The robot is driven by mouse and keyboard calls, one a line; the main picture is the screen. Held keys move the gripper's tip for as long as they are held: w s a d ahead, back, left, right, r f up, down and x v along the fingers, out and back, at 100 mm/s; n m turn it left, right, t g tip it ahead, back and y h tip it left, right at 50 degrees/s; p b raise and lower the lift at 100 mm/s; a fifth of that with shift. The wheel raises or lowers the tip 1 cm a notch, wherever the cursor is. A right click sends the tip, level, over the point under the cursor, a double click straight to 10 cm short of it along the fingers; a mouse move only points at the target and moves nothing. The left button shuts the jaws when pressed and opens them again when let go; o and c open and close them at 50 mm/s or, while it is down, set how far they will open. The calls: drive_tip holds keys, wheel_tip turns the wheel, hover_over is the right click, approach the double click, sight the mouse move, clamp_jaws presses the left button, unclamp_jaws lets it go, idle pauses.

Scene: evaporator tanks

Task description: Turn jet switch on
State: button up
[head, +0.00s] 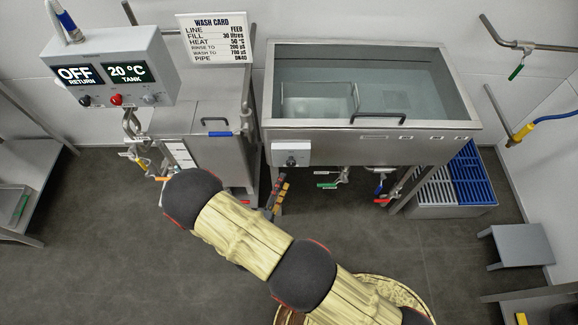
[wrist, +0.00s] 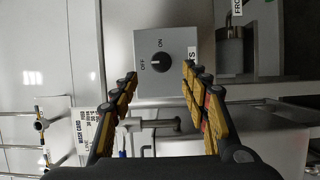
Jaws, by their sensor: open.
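The jet switch is a round black knob (wrist: 160,62) on a light grey box, with OFF at its left and ON above it in the wrist view. A pale mark on the knob appears to point towards OFF. In the head view the switch box (head: 291,153) is on the front of the wash tank, at its left end. My gripper (wrist: 160,73) is open and empty, with its fingertips on either side of the knob's line of sight. In the head view my gripper (head: 276,194) is below the box; no contact with the knob shows.
The water-filled wash tank (head: 455,90) stands behind the switch. A grey control box (head: 145,62) reading OFF RETURN and 20 °C TANK is at left, beside a WASH CARD sign (head: 214,38). Valves and pipes (head: 335,178) hang below the tank. A small grey stool (head: 517,245) stands right.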

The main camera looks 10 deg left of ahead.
sight(290, 165)
drive_tip(key=shift+w+d+f+b, duration=0.1)
drive_tip(key=shift+w+d+b, duration=0.15)
drive_tip(key=shift+w, duration=1.05)
drive_tip(key=shift+w+d+r+b, duration=0.1)
drive_tip(key=shift+w+d+b, duration=0.1)
drive_tip(key=shift+w, duration=1.1)
drive_tip(key=shift+w+d+f+b, duration=0.1)
drive_tip(key=shift+w+d+b, duration=0.15)
drive_tip(key=shift+w, duration=1.05)
drive_tip(key=shift+c, duration=1.3)
drive_tip(key=c, duration=0.9)
